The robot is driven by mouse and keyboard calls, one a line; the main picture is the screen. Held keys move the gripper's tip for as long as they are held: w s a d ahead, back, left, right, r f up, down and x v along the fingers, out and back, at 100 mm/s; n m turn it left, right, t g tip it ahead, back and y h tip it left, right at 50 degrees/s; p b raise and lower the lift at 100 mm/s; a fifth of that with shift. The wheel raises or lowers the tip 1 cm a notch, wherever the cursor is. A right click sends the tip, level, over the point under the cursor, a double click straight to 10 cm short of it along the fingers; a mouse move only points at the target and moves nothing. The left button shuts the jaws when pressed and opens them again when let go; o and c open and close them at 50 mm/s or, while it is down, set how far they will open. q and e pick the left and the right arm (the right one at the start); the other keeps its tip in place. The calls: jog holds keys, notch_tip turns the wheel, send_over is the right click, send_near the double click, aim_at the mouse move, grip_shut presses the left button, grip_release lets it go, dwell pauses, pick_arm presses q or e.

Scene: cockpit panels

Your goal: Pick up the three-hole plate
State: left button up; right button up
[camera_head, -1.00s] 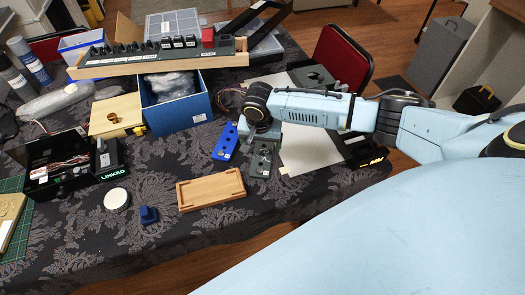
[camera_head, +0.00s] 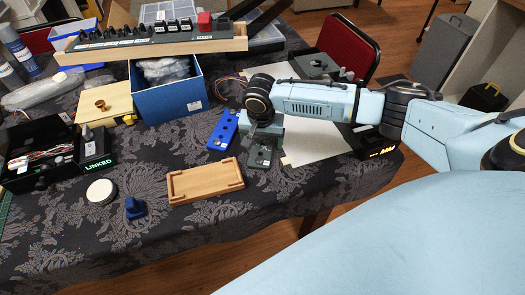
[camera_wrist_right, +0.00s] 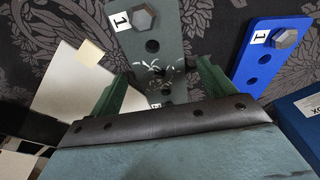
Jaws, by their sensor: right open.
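A dark grey-green plate (camera_head: 260,156) lies on the patterned tablecloth, partly hidden beneath my right gripper (camera_head: 263,130). In the right wrist view the same plate (camera_wrist_right: 140,50) shows a "1" label, a hex bolt and several dark holes in a row; its near end is hidden. A blue plate (camera_head: 223,131) lies beside it to the left; in the wrist view it (camera_wrist_right: 272,50) also has a "1" label, a hex bolt and holes. My right gripper's green fingers (camera_wrist_right: 160,88) are open on either side of the grey-green plate. I cannot tell whether they touch it. My left gripper is out of view.
A wooden tray (camera_head: 205,182) lies just left of the plates, near the table's front. A blue box (camera_head: 168,103) stands behind them. White paper (camera_head: 313,140) lies to the right. A white disc (camera_head: 101,191) and a small blue part (camera_head: 135,209) lie at the left front.

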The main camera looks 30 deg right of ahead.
jog(key=shift+d+f, duration=0.15)
jog(key=shift+f, duration=0.1)
jog(key=shift+c, duration=0.3)
jog(key=c, duration=1.1)
